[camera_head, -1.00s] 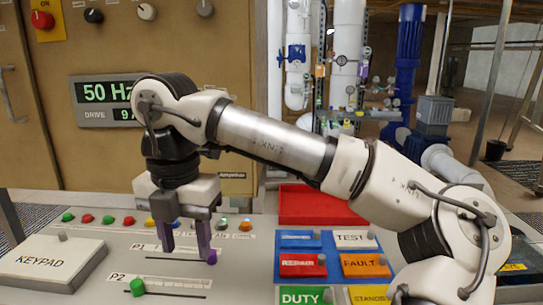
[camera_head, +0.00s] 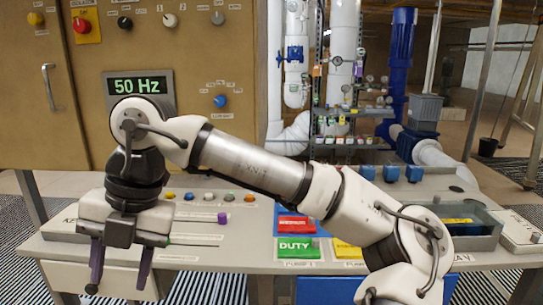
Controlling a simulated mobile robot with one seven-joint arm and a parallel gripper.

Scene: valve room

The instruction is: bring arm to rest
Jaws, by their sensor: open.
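My gripper (camera_head: 119,278) hangs at the lower left of the head view, its two fingers pointing down and spread apart with nothing between them. In the picture the fingers overlap the front face of the control desk (camera_head: 215,250), below its top edge. My arm (camera_head: 250,165) reaches from the lower right, up and across to the left, then bends down at the wrist. The wrist and gripper hide the left part of the desk top. No touch between the gripper and the desk can be made out.
A purple slider knob (camera_head: 222,218), a green DUTY plate (camera_head: 295,248) and a red plate (camera_head: 296,224) lie right of the gripper. A grey open-topped tray (camera_head: 470,243) is at the right. The cabinet (camera_head: 220,60) stands behind, with pipes (camera_head: 345,50) beside it.

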